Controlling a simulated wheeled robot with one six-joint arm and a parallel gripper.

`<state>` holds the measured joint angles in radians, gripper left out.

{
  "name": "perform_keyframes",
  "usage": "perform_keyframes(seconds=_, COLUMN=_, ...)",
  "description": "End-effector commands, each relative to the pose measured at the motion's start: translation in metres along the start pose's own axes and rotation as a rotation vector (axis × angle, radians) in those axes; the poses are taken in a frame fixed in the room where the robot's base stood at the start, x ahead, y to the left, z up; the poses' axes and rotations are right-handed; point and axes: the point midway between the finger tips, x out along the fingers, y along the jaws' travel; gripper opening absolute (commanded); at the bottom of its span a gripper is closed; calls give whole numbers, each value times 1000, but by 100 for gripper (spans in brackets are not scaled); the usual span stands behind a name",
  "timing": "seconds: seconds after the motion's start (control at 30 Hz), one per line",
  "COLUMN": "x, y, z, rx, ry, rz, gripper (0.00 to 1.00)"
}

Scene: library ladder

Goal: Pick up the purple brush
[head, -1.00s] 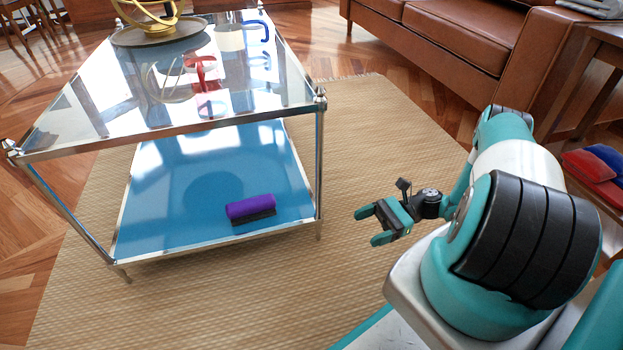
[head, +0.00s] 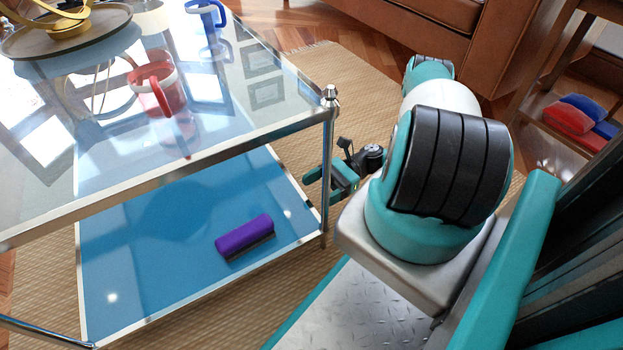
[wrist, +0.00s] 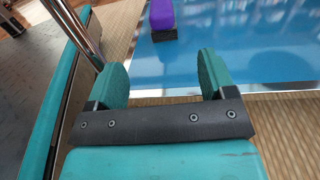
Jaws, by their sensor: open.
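The purple brush (head: 244,236) has a purple top and a dark underside. It lies on the blue lower shelf (head: 150,290) of a glass and metal table, near the shelf's right front part. In the wrist view the brush (wrist: 162,16) shows at the top edge, partly cut off, ahead of the fingers. My gripper (head: 314,187) is beside the table's right front leg, to the right of the brush and apart from it. In the wrist view my gripper (wrist: 163,72) is open and empty, with the edge of the shelf just ahead.
The glass top (head: 60,190) with its metal rim covers the shelf from above. A metal leg (head: 328,170) stands close to my gripper. Red (head: 155,92) and blue (head: 205,14) mugs and a tray (head: 30,42) stand on top. Red and blue objects (head: 580,120) lie at right.

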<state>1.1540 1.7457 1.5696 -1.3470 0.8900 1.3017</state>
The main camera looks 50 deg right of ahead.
Motion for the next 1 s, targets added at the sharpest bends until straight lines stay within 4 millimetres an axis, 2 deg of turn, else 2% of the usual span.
perform_keyframes(seconds=0.37, x=0, y=0, z=0, rx=0, ry=0, rz=-1, gripper=77)
perform_keyframes(seconds=0.53, x=9, y=0, z=0, rx=2, ry=-2, rz=-1, gripper=77)
perform_keyframes(seconds=0.67, x=29, y=0, z=-1, rx=4, ry=-2, rz=2, gripper=77)
perform_keyframes(seconds=1.0, x=97, y=0, z=-4, rx=2, ry=-1, rz=5, gripper=77)
